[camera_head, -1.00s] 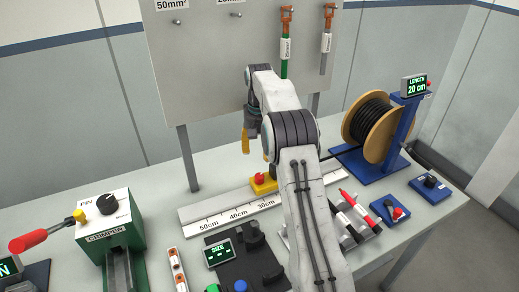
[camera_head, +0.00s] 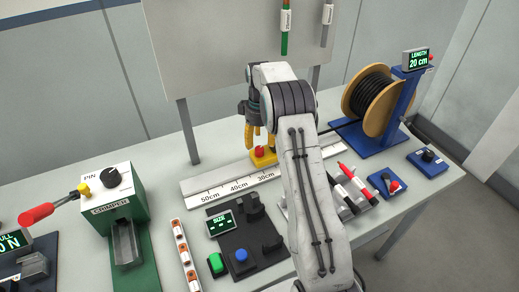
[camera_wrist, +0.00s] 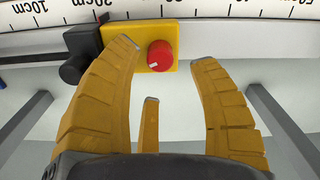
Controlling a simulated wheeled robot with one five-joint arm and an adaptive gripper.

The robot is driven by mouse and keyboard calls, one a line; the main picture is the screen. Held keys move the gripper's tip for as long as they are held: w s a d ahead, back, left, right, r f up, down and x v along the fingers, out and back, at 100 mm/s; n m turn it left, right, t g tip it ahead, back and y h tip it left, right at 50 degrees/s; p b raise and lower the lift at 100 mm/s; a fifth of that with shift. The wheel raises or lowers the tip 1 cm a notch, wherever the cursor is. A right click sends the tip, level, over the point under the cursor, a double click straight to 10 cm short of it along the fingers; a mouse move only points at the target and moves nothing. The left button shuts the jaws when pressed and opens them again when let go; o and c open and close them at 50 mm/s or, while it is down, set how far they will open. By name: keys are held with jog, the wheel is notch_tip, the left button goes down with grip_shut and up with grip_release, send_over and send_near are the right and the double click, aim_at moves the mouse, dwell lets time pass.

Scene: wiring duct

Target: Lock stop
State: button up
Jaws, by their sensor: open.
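The stop is a yellow block (camera_head: 265,160) on the white ruler rail (camera_head: 230,185), near the 30cm mark in the head view. It carries a round red knob (camera_head: 259,151) on top. In the wrist view the yellow block (camera_wrist: 172,38) sits by the 20cm and 30cm marks, with the red knob (camera_wrist: 160,56) facing me. My gripper (camera_wrist: 168,52) is open, its yellow fingers spread to either side of the knob. I cannot tell how far above the knob the fingertips are. In the head view my gripper (camera_head: 256,138) is just above and left of the knob, partly hidden by my arm.
A black part (camera_wrist: 82,52) stands left of the yellow block in the wrist view. A cable spool (camera_head: 375,108) on a blue stand is at the right. A green crimper (camera_head: 118,215) is at the left, and the size device (camera_head: 220,222) is in front of the rail.

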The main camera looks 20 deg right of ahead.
aim_at(260, 148)
jog(key=shift+f+p, duration=0.45)
jog(key=shift+f, duration=2.1)
jog(key=shift+c, duration=0.3)
grip_shut()
